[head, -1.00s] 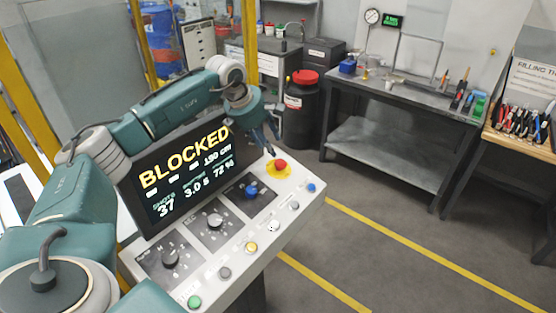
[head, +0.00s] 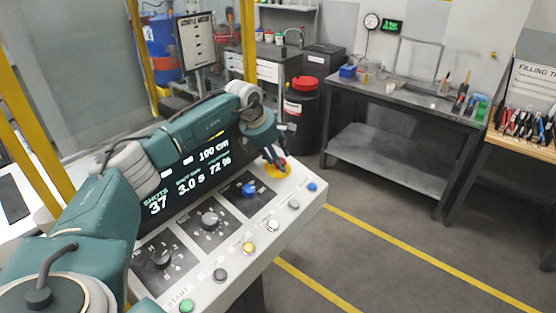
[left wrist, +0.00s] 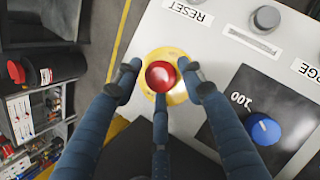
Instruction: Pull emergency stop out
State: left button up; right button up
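The emergency stop is a red round button (left wrist: 161,76) on a yellow disc (left wrist: 176,97), at the far right corner of the console's sloped panel (head: 305,207). My left gripper (head: 276,161) is over it. In the left wrist view its dark blue fingers stand around the red button, one on each side and one below. Small gaps show between the side fingertips and the button, so the fingers look open. In the head view the fingers partly hide the button, while the yellow disc (head: 283,173) shows beside them. My right gripper is not in view.
The panel also carries a blue knob (head: 249,189), other dials and several push buttons, including a green one (head: 187,306). My left arm crosses the console screen (head: 190,186). Behind stand a black drum (head: 300,112) with a red lid and a workbench (head: 400,92).

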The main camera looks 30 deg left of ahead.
pick_arm(q)
grip_shut()
jog(key=shift+w+d+r, duration=0.1)
jog(key=shift+d+r, duration=0.1)
jog(key=shift+r, duration=0.55)
grip_release()
jog(key=shift+d, duration=0.1)
jog(key=v, duration=1.2)
